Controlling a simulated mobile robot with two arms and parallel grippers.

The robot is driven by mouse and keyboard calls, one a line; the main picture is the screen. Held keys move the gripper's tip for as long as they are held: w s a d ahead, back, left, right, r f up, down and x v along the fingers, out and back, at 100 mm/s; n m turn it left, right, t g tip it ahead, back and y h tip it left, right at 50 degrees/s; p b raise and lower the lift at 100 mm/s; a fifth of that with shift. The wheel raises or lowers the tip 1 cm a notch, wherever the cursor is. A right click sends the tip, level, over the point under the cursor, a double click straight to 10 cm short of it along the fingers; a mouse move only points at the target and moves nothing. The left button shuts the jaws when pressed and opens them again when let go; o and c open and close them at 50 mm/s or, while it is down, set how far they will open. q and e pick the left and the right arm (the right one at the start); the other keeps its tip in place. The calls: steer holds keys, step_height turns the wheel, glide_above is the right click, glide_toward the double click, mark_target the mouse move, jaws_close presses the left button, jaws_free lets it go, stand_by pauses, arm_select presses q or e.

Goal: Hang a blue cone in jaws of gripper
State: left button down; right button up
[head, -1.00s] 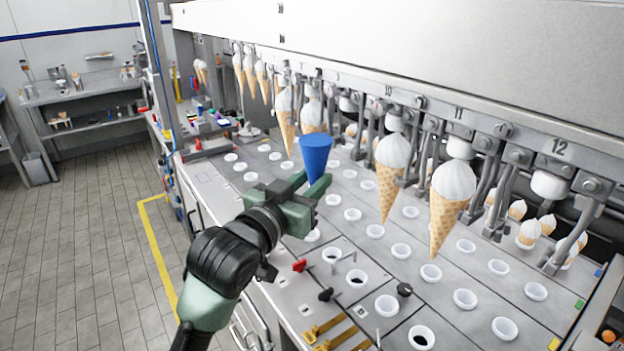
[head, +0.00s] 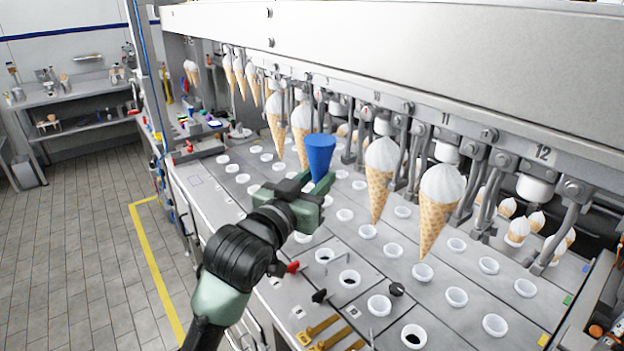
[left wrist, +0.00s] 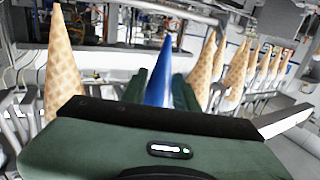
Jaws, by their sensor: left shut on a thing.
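A blue cone (head: 320,153) stands upright, wide end up, in my left gripper (head: 319,186), which is shut on it near its lower part. It also shows in the left wrist view (left wrist: 160,75) between the two green fingers. The cone is held above the machine's plate, in front of the row of hanging jaws. Several waffle cones with white tops hang from jaws, such as one at station 11 (head: 438,208) and one left of it (head: 381,180). Jaws behind the blue cone are partly hidden. The jaw under number 12 (head: 535,188) holds no cone. My right gripper is out of view.
The grey plate (head: 395,262) below has rows of white cups and small knobs. The long white beam (head: 420,60) runs over the jaws. Shelves (head: 75,112) stand at the back left, beyond open tiled floor (head: 75,240).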

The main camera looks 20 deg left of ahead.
arm_select(q)
steer(key=shift+w+d, duration=0.15)
steer(key=shift+w, duration=0.05)
stand_by(0.3)
steer(key=shift+w+d, duration=0.1)
steer(key=shift+w, duration=0.05)
steer(key=shift+w+d+p, duration=0.55)
steer(key=shift+w+d, duration=0.6)
steer(key=shift+w, duration=0.25)
steer(key=shift+p, duration=0.3)
steer(key=shift+f, duration=0.6)
stand_by(1.2)
